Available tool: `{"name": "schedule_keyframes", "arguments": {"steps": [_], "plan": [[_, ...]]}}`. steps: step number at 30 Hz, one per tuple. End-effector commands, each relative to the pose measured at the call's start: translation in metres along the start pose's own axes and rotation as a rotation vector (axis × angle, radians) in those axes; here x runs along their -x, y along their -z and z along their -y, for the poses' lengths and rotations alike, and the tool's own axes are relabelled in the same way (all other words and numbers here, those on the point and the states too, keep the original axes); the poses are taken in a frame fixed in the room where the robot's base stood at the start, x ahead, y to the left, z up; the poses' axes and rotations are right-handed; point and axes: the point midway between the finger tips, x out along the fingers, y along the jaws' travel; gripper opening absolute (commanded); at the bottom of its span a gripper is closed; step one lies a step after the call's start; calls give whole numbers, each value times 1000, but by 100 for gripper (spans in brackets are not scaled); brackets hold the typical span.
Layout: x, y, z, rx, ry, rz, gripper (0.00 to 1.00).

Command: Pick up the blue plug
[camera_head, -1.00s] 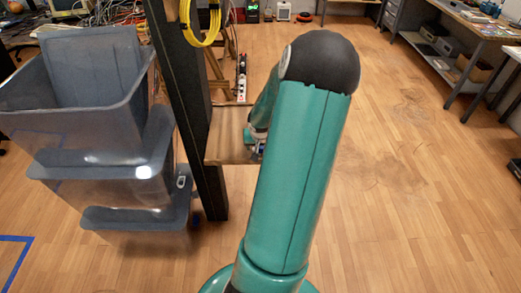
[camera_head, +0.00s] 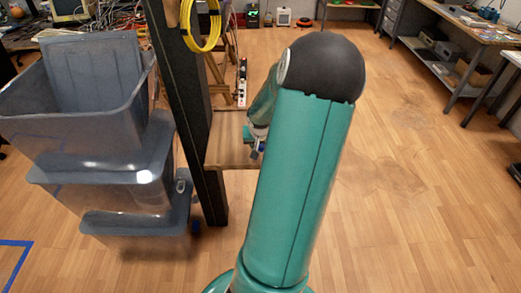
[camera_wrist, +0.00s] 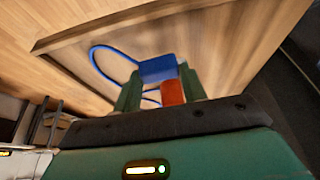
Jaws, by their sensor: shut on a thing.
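The blue plug (camera_wrist: 158,68) is between the green fingertips of my gripper (camera_wrist: 160,76) in the wrist view, and the fingers are shut on it. A blue cable (camera_wrist: 100,66) loops out to the left of the plug. A red-orange block (camera_wrist: 172,92) shows between the fingers, just below the plug in the picture. In the head view my gripper (camera_head: 256,145) is small and partly hidden behind my arm, by the edge of a wooden shelf (camera_head: 228,150). A bit of blue shows at its tip.
A dark upright post (camera_head: 190,110) stands left of the shelf, with a yellow cable coil (camera_head: 201,42) hung on it. Stacked grey bins (camera_head: 105,150) stand further left. A power strip (camera_head: 242,82) is behind the shelf. Open floor lies to the right, before a workbench (camera_head: 470,40).

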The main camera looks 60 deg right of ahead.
Motion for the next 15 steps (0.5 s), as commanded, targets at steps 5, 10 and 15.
{"name": "schedule_keyframes", "arguments": {"steps": [5,10,15], "plan": [[46,-6,24,3,-4,-6,20],[82,-21,51,8,-2,-3,20],[106,-38,77,6,-2,-3,20]]}}
